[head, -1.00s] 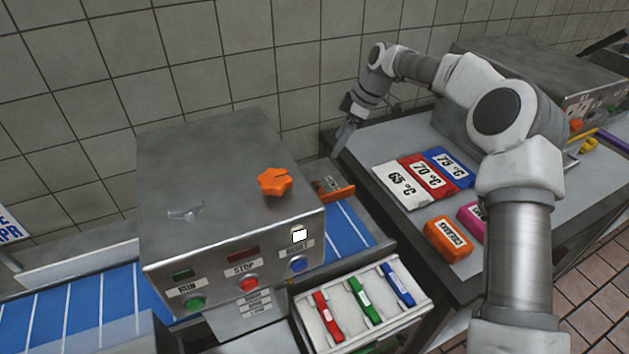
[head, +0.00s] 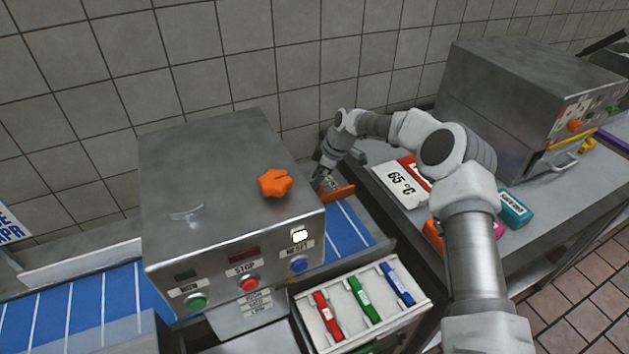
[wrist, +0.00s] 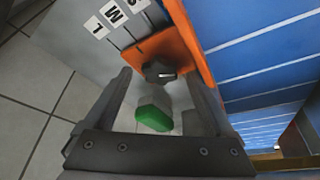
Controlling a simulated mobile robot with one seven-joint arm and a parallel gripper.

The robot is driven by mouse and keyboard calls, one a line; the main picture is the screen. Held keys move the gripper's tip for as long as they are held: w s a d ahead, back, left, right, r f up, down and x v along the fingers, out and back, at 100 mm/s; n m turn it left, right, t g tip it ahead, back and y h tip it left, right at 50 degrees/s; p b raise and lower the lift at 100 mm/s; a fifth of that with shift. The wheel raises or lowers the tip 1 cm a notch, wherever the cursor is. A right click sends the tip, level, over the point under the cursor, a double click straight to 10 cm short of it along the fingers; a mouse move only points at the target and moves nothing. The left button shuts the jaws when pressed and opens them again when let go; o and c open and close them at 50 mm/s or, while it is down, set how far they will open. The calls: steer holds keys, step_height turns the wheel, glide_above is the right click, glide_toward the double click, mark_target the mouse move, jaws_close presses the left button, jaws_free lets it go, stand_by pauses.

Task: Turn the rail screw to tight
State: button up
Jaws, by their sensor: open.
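The rail screw appears to be a dark round knob (wrist: 160,71) on an orange rail plate (wrist: 187,35) in the wrist view. A light line or slot crosses the knob. My gripper (wrist: 157,77) is open, with one finger on each side of the knob in that view. I cannot tell whether the fingers touch it. In the head view my gripper (head: 319,178) is at the far right corner of the steel machine (head: 205,150), beside the orange rail (head: 340,193). The knob is too small to make out there.
A green piece (wrist: 153,118) shows between the fingers. The blue conveyor (head: 348,228) runs beside the rail. An orange star knob (head: 275,183) stands on the machine.

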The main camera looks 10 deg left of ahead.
steer(key=shift+f, duration=0.1)
steer(key=c, duration=1.4)
steer(key=shift+m+b, duration=0.3)
steer(key=shift+s+f+m+t+b, duration=0.1)
steer(key=shift+m+t+b, duration=0.2)
steer(key=shift+m+b, duration=0.3)
steer(key=shift+s+f+m+t+b, duration=0.1)
steer(key=shift+m+t+b, duration=0.2)
steer(key=shift+m+b, duration=0.3)
steer(key=m+b, duration=0.1)
steer(key=m, duration=0.1)
steer(key=m+t+b, duration=0.1)
steer(key=shift+s+a+r+m+h+b, duration=0.1)
steer(key=shift+s+a+m+h+b, duration=0.05)
steer(key=shift+m+h+b, duration=0.25)
steer(key=m+t+b, duration=0.1)
steer(key=m+b, duration=0.1)
steer(key=m, duration=0.1)
steer(key=shift+s+a+h, duration=0.1)
steer(key=shift+a+h, duration=0.05)
steer(key=shift+h, duration=0.25)
steer(key=shift+s+a+r+m+t+h+b, duration=0.1)
steer(key=shift+m+t+h+b, duration=0.25)
steer(key=shift+m, duration=0.65)
steer(key=shift+m+t+h+b, duration=0.15)
steer(key=shift+m+h+b, duration=0.2)
steer(key=shift+m, duration=0.65)
